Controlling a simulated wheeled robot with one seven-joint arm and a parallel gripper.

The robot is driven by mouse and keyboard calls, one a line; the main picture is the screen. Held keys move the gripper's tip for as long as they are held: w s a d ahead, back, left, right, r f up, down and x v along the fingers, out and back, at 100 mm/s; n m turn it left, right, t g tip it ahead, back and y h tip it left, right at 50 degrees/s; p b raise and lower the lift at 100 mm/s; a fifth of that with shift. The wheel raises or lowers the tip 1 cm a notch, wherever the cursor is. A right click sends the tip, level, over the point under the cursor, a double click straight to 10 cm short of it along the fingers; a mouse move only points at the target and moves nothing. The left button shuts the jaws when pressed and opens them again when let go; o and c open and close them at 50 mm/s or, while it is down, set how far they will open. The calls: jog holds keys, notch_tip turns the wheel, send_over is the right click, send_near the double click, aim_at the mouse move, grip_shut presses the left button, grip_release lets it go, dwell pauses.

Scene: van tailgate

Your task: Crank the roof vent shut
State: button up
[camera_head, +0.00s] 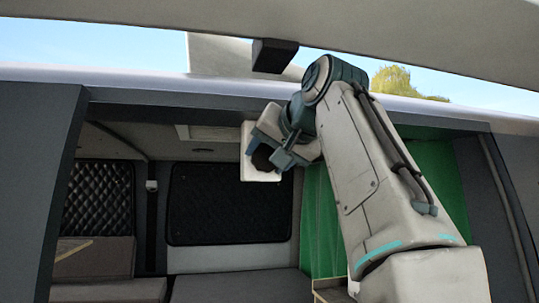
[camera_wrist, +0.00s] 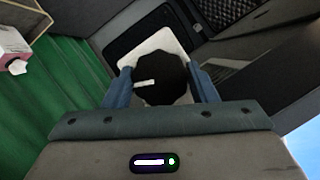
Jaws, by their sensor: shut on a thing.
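A black round knob (camera_wrist: 165,95) with a white pointer mark sits on a white plate (camera_wrist: 150,44) in the wrist view. The pointer points left in that view. My gripper (camera_wrist: 162,76) has its two blue fingers on either side of the knob, shut on it. In the head view the white plate (camera_head: 261,177) shows under the van's roof edge, with my gripper (camera_head: 268,156) at it and covering much of the knob. A pale panel (camera_head: 225,55) stands up above the roof line; I cannot tell for sure that it is the vent lid.
The raised tailgate (camera_head: 420,35) spans the top, with a dark block (camera_head: 274,55) under it close to my arm. A green curtain (camera_head: 320,225) hangs behind my arm. A pale ceiling frame (camera_head: 210,132) and quilted window covers (camera_head: 228,203) show inside.

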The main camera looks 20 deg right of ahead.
jog(key=n+h, duration=0.1)
jog(key=n, duration=0.1)
jog(key=shift+a+r+n+h, duration=0.1)
jog(key=shift+r+n+h, duration=0.2)
jog(key=shift+h, duration=0.1)
jog(key=shift+f+n+h, duration=0.1)
jog(key=shift+n+h, duration=0.7)
jog(key=shift+n, duration=0.4)
jog(key=n+h, duration=0.2)
jog(key=shift+n, duration=0.3)
jog(key=shift+f+n+h, duration=0.15)
jog(key=shift+n+h, duration=0.65)
jog(key=shift+n, duration=0.4)
jog(key=n+h, duration=0.1)
jog(key=n, duration=0.1)
jog(key=n+t+h+b, duration=0.1)
jog(key=n, duration=0.1)
jog(key=shift+t, duration=0.3)
jog(key=shift+n+t+h+b, duration=0.5)
jog(key=shift+n+t+b, duration=0.15)
jog(key=shift+n, duration=1.05)
jog(key=shift+s, duration=0.1)
